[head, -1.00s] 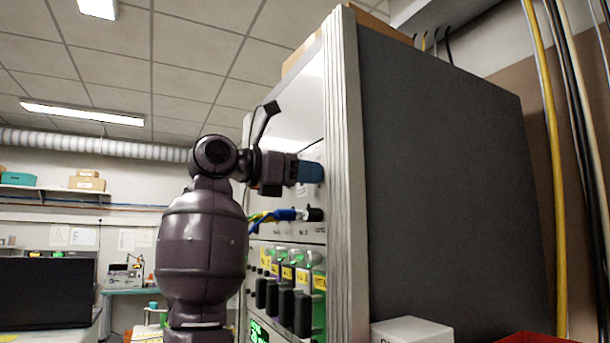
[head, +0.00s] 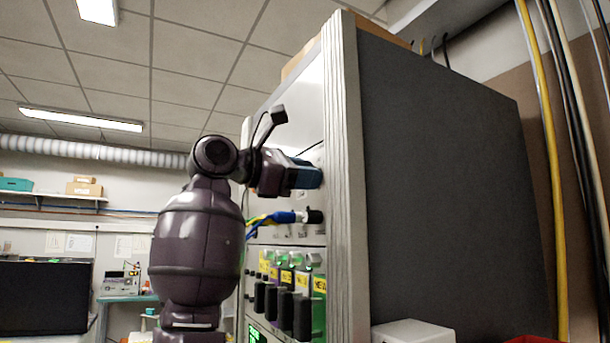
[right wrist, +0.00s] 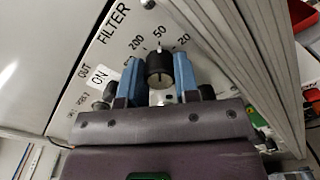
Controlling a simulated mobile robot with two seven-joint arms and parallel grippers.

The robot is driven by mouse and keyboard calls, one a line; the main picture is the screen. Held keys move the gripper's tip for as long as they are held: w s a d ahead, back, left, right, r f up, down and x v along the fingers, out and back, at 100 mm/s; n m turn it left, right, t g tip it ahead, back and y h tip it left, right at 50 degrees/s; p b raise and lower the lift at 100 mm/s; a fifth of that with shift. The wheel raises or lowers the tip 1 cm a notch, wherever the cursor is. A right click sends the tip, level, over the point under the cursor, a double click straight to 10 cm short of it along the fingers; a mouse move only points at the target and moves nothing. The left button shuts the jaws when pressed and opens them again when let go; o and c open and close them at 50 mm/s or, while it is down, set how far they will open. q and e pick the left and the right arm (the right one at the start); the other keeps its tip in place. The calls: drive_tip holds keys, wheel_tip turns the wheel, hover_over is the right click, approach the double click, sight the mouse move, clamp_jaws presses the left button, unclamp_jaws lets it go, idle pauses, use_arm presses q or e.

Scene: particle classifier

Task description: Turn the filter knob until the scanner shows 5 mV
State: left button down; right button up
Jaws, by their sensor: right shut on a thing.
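The filter knob (right wrist: 160,68) is a black round knob with a light pointer line, below a printed scale with 200, 50 and 20 on the panel marked FILTER. My right gripper (head: 308,176) is at the upper front of the tall cabinet. In the right wrist view its blue fingers (right wrist: 157,80) are on either side of the knob and shut on it. The knob is hidden in the head view. A green lit readout (head: 256,334) shows low on the cabinet front, partly cut off and unreadable; I cannot tell if it is the scanner. My left gripper is not in view.
Blue and yellow cables (head: 272,219) plug into the panel just below my right gripper. A row of black switches (head: 286,298) with yellow labels is lower down. The cabinet's dark side wall (head: 450,180) fills the right. A white box (head: 412,332) stands in front.

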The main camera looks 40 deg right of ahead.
drive_tip(key=shift+r, duration=0.1)
drive_tip(key=o, duration=0.6)
drive_tip(key=shift+o, duration=0.2)
drive_tip(key=v, duration=1)
drive_tip(key=shift+a+b, duration=0.35)
drive_tip(key=shift+a, duration=0.05)
drive_tip(key=shift+w, duration=0.1)
